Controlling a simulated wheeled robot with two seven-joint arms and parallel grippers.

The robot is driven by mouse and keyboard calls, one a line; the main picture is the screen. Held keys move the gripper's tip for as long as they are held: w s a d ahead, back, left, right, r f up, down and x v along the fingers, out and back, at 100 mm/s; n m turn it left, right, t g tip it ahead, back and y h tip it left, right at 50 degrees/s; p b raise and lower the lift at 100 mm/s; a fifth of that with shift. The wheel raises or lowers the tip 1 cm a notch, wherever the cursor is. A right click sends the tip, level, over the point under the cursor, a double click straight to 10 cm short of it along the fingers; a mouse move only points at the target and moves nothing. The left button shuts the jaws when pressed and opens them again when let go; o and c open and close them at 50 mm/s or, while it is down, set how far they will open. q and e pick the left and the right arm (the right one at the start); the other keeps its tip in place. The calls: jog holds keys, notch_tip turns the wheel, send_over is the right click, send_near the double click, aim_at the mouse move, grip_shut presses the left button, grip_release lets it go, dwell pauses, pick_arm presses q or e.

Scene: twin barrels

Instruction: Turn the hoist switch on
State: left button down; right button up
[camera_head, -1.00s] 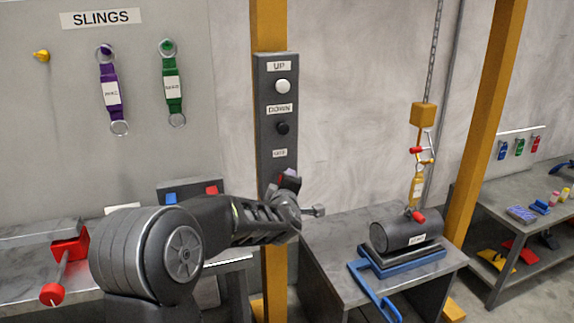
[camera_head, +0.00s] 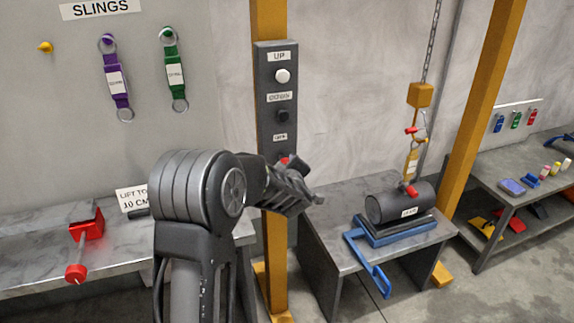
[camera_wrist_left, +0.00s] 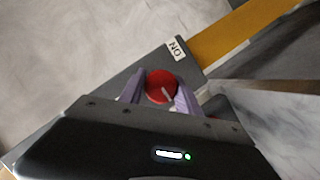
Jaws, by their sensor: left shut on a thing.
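The hoist control box (camera_head: 277,100) is a dark upright panel on a yellow post, with a white UP button (camera_head: 283,76) and a black DOWN button (camera_head: 282,116). The hoist switch is a red round knob (camera_wrist_left: 161,87) with a pale mark on its face, at the low end of the panel. An ON label (camera_wrist_left: 175,48) sits near it in the wrist view. My left gripper (camera_wrist_left: 160,92) has its purple fingers on both sides of the knob, shut on it. In the head view my left arm hides most of the knob. My right gripper is not in view.
A dark cylinder (camera_head: 398,205) lies on a blue-framed stand on the right bench (camera_head: 340,230), below a yellow hook (camera_head: 420,95) on a chain. Purple (camera_head: 116,85) and green (camera_head: 174,72) slings hang at left. A red clamp (camera_head: 85,229) is on the left bench.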

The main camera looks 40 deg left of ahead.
pick_arm(q)
jog(key=shift+f, duration=0.1)
jog(key=c, duration=0.9)
grip_release()
jog(key=shift+o, duration=0.2)
jog(key=v, duration=0.8)
jog(key=shift+b, duration=0.3)
jog(key=shift+w+a, duration=0.1)
